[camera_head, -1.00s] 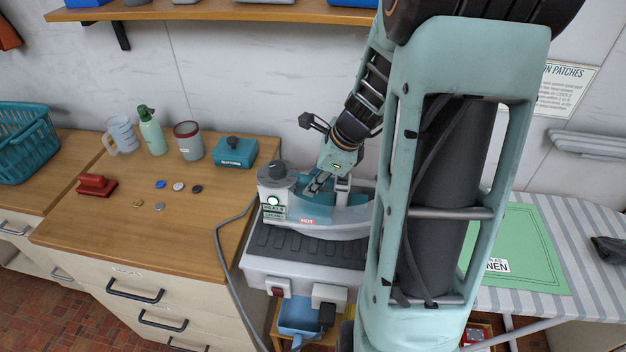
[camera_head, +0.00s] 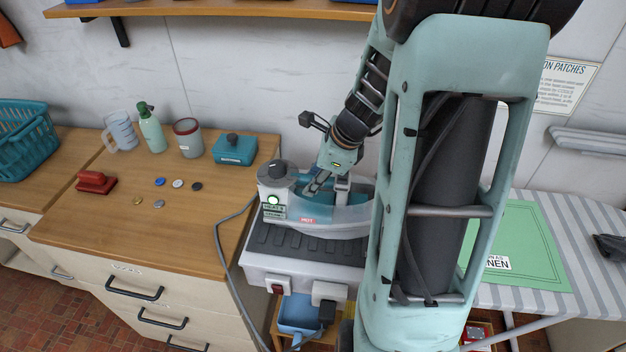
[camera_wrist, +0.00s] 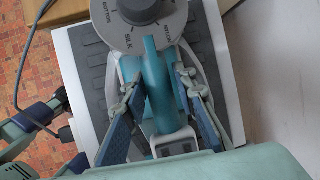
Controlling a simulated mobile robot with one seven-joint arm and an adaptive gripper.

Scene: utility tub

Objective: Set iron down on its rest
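The iron (camera_head: 340,220) has a teal and pale translucent body, a grey dial on top, a lit green lamp and a red "HOT" label. It sits on its rest (camera_head: 300,245), a light base with a dark ribbed top. In the wrist view the teal handle (camera_wrist: 160,95) and the dial (camera_wrist: 148,12) show over the ribbed rest (camera_wrist: 85,60). My gripper (camera_wrist: 157,85) is around the handle, one finger on each side, with visible gaps between fingers and handle. It also shows at the iron in the head view (camera_head: 316,184). My arm hides the iron's right end.
A grey cord (camera_head: 222,245) runs down left of the rest. The wooden counter (camera_head: 110,215) at left holds a teal box (camera_head: 234,150), a red-grey cup (camera_head: 188,138), a green bottle (camera_head: 151,130) and several buttons. A striped ironing board (camera_head: 590,255) with green cloth (camera_head: 520,240) is at right.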

